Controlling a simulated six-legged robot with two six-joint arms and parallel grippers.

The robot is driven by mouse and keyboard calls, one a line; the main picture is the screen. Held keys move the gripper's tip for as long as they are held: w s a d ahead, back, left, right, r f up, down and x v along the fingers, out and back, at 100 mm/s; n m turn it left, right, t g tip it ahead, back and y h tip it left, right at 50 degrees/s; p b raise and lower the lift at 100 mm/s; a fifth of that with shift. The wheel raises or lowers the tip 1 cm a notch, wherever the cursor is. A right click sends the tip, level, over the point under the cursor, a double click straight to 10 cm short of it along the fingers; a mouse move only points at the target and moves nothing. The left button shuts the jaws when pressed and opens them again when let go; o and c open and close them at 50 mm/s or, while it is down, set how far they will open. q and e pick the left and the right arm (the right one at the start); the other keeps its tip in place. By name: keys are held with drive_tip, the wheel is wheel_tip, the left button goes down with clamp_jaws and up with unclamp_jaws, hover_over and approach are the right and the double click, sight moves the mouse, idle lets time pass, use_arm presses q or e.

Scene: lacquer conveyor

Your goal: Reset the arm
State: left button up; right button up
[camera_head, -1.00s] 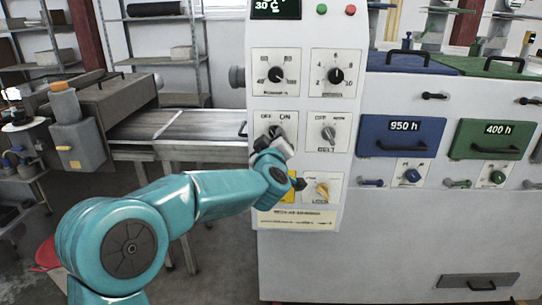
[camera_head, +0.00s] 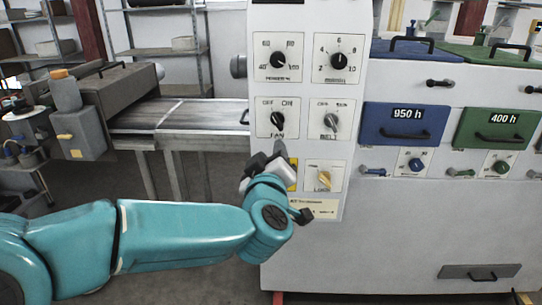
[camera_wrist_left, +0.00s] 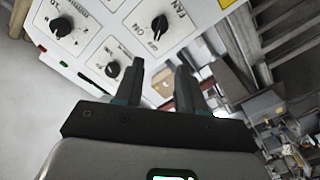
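My left arm comes in low from the left in the head view. Its gripper (camera_head: 274,156) is just below the fan knob (camera_head: 278,121) on the white control panel (camera_head: 300,222), apart from it. In the left wrist view, the gripper (camera_wrist_left: 160,72) has its two dark fingers spread with nothing between them. The fan knob (camera_wrist_left: 160,26) shows beyond the fingertips there, on the tilted panel. The gripper's body partly hides the yellow label below the fan knob. My right gripper is not in view.
Blue (camera_head: 404,124) and green (camera_head: 498,128) doors are to the right. A conveyor (camera_head: 180,115) runs behind on the left. Shelves stand at the back. Floor is clear beneath the conveyor.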

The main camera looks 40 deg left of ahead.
use_arm(q)
drive_tip(key=w+d+f+m+g+h+p, duration=0.1)
drive_tip(key=d+f+m+g+h+p, duration=0.15)
drive_tip(key=f, duration=1.15)
drive_tip(key=w+d+f+m+g+h+p, duration=0.1)
drive_tip(key=d+f+m+g+h+p, duration=0.2)
drive_tip(key=f, duration=1.2)
drive_tip(key=s+d+f+m+g+h, duration=0.2)
drive_tip(key=s+d+f, duration=0.2)
drive_tip(key=s+f, duration=0.25)
drive_tip(key=s+d+f+m+g+h, duration=0.2)
drive_tip(key=s+d+f+m+h, duration=0.15)
drive_tip(key=s+f, duration=0.35)
drive_tip(key=s+d+f+m+g+h, duration=0.1)
drive_tip(key=s+d+f+g+h, duration=0.1)
drive_tip(key=s+d+f+g, duration=0.2)
drive_tip(key=s+d+g, duration=0.1)
drive_tip(key=s+d, duration=0.2)
drive_tip(key=s, duration=0.4)
drive_tip(key=shift+h, duration=0.3)
drive_tip(key=shift+d, duration=0.1)
